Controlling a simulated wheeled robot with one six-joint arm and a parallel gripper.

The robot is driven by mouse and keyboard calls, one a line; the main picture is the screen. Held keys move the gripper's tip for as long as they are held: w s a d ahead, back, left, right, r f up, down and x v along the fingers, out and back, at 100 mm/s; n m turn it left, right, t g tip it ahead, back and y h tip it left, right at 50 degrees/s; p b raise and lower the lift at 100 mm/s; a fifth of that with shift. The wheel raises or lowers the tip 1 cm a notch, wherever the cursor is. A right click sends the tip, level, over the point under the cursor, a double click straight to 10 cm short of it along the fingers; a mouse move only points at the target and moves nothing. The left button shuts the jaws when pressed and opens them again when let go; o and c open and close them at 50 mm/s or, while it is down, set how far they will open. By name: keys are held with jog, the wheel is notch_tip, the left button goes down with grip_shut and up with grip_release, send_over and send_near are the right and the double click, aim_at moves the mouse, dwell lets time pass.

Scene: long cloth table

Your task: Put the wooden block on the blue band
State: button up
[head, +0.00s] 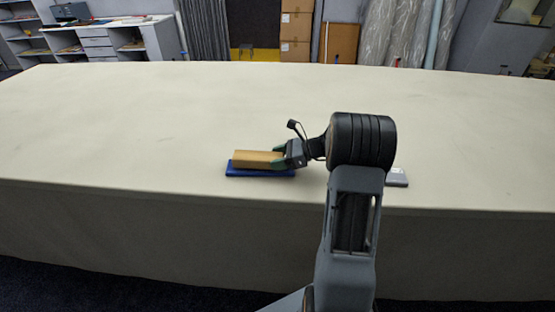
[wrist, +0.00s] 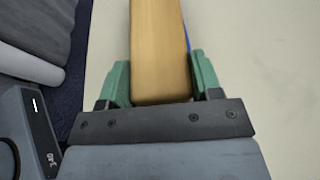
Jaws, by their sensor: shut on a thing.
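The wooden block (head: 256,158) is a long tan piece lying lengthwise above the blue band (head: 258,172) near the table's front edge. My gripper (head: 283,157) is shut on the block's right end. In the wrist view the block (wrist: 160,50) lies between the two green fingers of my gripper (wrist: 160,88) and points away from it. A thin strip of the blue band (wrist: 187,38) shows along the block's right side there.
The long cream cloth table (head: 150,110) is mostly bare, with wide free room behind and left of the block. A small grey flat object (head: 397,178) lies right of my arm near the front edge. Cardboard boxes (head: 296,30) stand beyond the table.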

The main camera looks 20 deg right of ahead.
jog(key=shift+f, duration=0.2)
jog(key=shift+f, duration=0.1)
jog(key=o, duration=1.1)
